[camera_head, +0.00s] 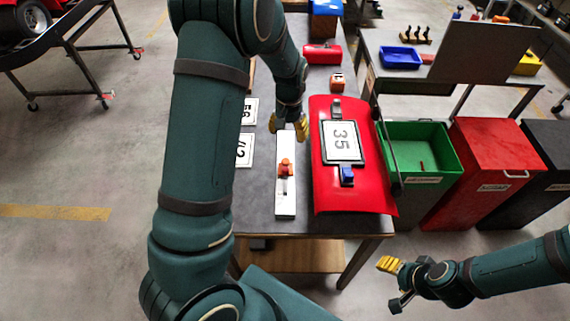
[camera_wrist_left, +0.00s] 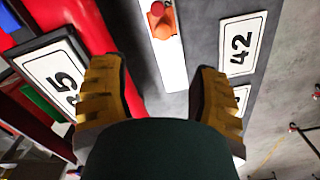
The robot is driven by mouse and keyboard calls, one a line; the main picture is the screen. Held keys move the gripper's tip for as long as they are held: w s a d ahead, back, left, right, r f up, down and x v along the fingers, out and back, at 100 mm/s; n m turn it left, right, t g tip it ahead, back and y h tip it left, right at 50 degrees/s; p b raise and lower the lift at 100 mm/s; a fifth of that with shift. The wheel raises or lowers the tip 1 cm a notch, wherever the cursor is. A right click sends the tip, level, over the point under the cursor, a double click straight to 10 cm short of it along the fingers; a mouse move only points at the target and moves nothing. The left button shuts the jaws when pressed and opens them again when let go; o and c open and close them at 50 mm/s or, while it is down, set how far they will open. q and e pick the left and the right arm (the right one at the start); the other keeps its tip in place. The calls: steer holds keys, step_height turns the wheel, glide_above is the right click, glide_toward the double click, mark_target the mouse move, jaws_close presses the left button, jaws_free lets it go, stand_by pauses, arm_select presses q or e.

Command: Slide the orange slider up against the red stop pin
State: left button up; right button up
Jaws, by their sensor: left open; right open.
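The orange slider (camera_head: 285,168) stands on a long white rail (camera_head: 285,208) on the grey table. In the left wrist view the orange slider (camera_wrist_left: 161,24) shows at the top, on the white rail (camera_wrist_left: 172,70). My left gripper (camera_head: 289,124) is open and empty over the far end of the rail, apart from the slider. Its yellow fingers spread to either side of the rail in the left wrist view (camera_wrist_left: 160,82). My right gripper (camera_head: 393,283) is open and empty, off the table's front right.
A red panel (camera_head: 325,190) with a "35" plate (camera_head: 342,143) lies right of the rail. Number plates (camera_head: 244,150) lie to its left. A red toolbox (camera_head: 322,54) and an orange block (camera_head: 337,82) sit farther back. A green bin (camera_head: 425,180) stands right of the table.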

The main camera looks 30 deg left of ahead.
mark_target(286, 160)
arm_select(q)
steer(key=f, duration=0.4)
steer(key=f+b, duration=0.1)
steer(key=f, duration=0.8)
steer(key=shift+s+a+f, duration=0.15)
steer(key=shift+a+f, duration=0.1)
steer(key=shift+a, duration=0.05)
jaws_close()
steer(key=shift+b, duration=0.3)
